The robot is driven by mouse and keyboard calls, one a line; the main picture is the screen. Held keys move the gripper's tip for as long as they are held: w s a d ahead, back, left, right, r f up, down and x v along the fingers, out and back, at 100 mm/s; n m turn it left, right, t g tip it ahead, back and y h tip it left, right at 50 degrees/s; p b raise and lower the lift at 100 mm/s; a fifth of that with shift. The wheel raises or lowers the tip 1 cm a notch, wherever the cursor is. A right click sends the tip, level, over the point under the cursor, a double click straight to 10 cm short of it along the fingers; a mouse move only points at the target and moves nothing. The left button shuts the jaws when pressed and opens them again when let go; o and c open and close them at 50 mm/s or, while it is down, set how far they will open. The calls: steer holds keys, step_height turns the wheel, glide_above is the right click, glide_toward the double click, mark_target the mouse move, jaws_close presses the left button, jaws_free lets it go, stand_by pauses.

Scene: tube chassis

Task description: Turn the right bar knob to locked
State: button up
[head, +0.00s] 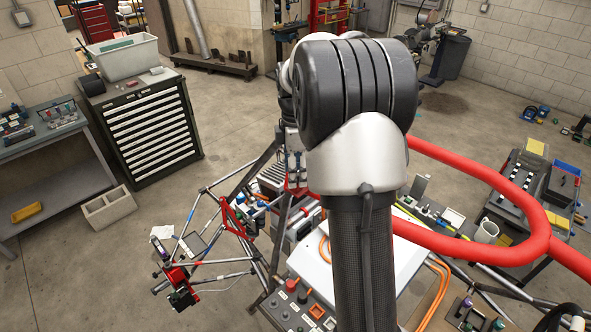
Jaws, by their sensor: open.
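I cannot pick out the right bar knob for certain, nor whether it is locked. The tube chassis (208,262) stands at lower middle, with thin silver and black tubes and red fittings. A thick red bar (480,174) loops across the right side. A control panel (282,308) at the bottom carries a red round button (292,284) and square orange-framed buttons. My arm fills the middle of the view and hides much of the chassis behind it. I do not see my gripper.
A dark drawer cabinet (148,128) with a grey bin (122,57) on it stands at the left, beside a workbench (70,160). An open-topped box (108,209) sits on the floor. A cart with tools (535,190) is at the right. Bare floor lies between cabinet and chassis.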

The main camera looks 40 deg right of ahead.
step_height(320, 180, up, 12)
stand_by(0.6)
stand_by(0.4)
steer(key=s+a+f+m+t+b, duration=0.1)
steer(key=s+a+f+m+b, duration=0.2)
steer(key=s+a+f+b, duration=0.4)
steer(key=s+a+f+m+t+b, duration=0.1)
steer(key=s+a+f+m+b, duration=0.25)
steer(key=a+b, duration=0.5)
steer(key=s+a+f+m+t+b, duration=0.1)
steer(key=s+a+f+m+b, duration=0.2)
steer(key=s+f+b, duration=0.4)
steer(key=s+a+f+m+t+b, duration=0.1)
steer(key=s+a+f+m+b, duration=0.2)
steer(key=f, duration=1.1)
steer(key=s+a+b, duration=0.2)
steer(key=s+b, duration=0.1)
steer(key=s, duration=0.1)
steer(key=shift+f+t+b, duration=0.2)
steer(key=shift+t+b, duration=0.1)
steer(key=shift+b, duration=0.1)
